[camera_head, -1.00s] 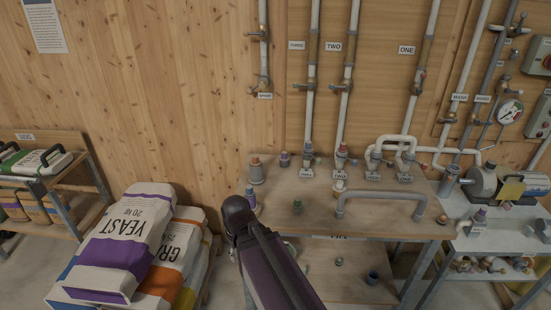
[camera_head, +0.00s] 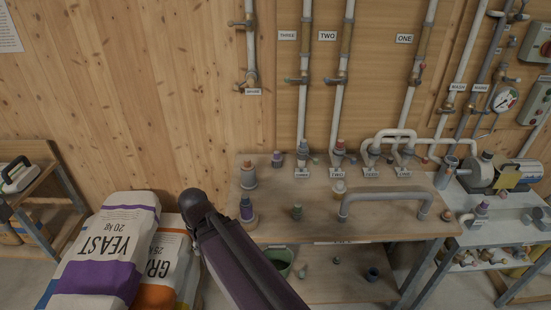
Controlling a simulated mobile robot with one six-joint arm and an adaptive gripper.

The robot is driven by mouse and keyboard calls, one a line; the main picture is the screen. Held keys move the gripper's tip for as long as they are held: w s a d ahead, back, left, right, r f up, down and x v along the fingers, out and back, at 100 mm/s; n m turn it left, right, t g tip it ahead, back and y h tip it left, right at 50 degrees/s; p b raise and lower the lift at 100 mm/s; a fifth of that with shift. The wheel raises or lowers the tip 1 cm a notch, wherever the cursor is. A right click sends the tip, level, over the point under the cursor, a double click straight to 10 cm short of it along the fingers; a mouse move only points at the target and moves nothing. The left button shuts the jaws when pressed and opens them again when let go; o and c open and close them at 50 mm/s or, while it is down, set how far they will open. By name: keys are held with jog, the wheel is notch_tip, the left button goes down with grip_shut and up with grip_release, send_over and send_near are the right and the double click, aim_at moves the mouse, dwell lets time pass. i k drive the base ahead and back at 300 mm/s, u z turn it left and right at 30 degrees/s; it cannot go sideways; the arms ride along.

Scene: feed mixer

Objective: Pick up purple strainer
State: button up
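Several small fittings with coloured tops stand on the wooden table; I cannot tell for sure which is the purple strainer. One with a purple top (camera_head: 246,212) stands upright on a grey base at the table's left front, just right of my arm. A smaller purple-topped piece (camera_head: 277,159) stands at the back left. My dark arm reaches up from the bottom edge to a rounded joint left of the table. My gripper's fingers do not show.
The wooden table (camera_head: 300,226) also holds an orange-topped fitting (camera_head: 248,174), a white one (camera_head: 339,190) and a grey bent pipe (camera_head: 385,194). Yeast bags (camera_head: 105,255) are stacked at the left. A green bucket (camera_head: 279,260) is on the lower shelf. Pipes run up the wall.

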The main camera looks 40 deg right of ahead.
aim_at(277, 160)
jog(key=z, duration=0.25)
jog(key=i, duration=0.55)
jog(key=z, duration=0.7)
jog(key=i, duration=0.4)
jog(key=z, duration=0.25)
